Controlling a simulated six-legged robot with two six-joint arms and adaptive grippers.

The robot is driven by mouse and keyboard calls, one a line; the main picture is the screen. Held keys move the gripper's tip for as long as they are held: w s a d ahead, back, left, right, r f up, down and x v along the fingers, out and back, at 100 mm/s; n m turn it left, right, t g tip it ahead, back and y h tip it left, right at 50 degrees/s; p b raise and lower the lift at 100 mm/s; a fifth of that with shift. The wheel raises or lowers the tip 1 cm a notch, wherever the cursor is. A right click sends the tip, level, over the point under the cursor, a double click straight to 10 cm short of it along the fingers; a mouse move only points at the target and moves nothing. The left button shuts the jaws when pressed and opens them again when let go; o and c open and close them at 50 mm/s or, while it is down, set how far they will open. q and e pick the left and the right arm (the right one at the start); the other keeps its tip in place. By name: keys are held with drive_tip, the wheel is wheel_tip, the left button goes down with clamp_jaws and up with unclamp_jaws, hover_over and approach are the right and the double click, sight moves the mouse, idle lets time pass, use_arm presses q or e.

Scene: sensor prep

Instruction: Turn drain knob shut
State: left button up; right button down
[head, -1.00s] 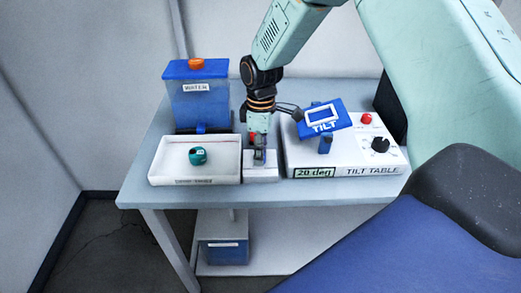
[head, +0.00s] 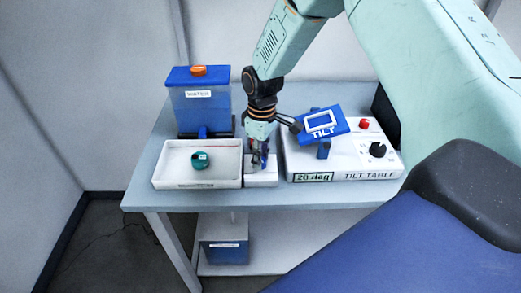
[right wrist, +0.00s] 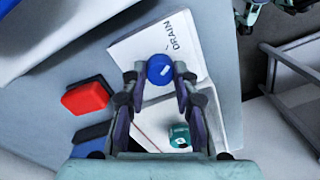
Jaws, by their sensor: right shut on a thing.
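The drain knob (right wrist: 160,69) is blue with a white mark and sits on a white box labelled DRAIN (right wrist: 150,38) in the right wrist view. My right gripper (right wrist: 157,84) is shut on the knob, one finger at each side. In the head view, my right gripper (head: 261,163) points down onto the small white drain box (head: 262,180), between the tray and the tilt table. My left gripper is not in view.
A white tray (head: 160,163) holding a teal round piece (head: 201,160) stands left of the drain box. Behind it is a blue WATER tank (head: 199,110). The tilt table (head: 345,172) stands close on the right. The table's front edge strip (head: 240,198) is clear.

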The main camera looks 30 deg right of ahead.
sight(263, 160)
drive_tip(key=m+p, duration=0.3)
drive_tip(key=shift+r+m, duration=0.15)
drive_tip(key=shift+m, duration=0.25)
drive_tip(key=m+p, duration=0.2)
drive_tip(key=m, duration=0.1)
drive_tip(key=shift+s+m+p, duration=0.1)
drive_tip(key=shift+m+p, duration=0.2)
drive_tip(key=shift+p, duration=0.1)
drive_tip(key=m+p, duration=0.3)
drive_tip(key=m, duration=0.1)
drive_tip(key=shift+m+p, duration=1.1)
drive_tip(key=shift+m, duration=0.7)
drive_tip(key=c, duration=1)
unclamp_jaws()
drive_tip(key=r, duration=1.1)
drive_tip(key=shift+s+d+r, duration=0.15)
drive_tip(key=shift+d+r, duration=0.05)
drive_tip(key=shift+r, duration=0.15)
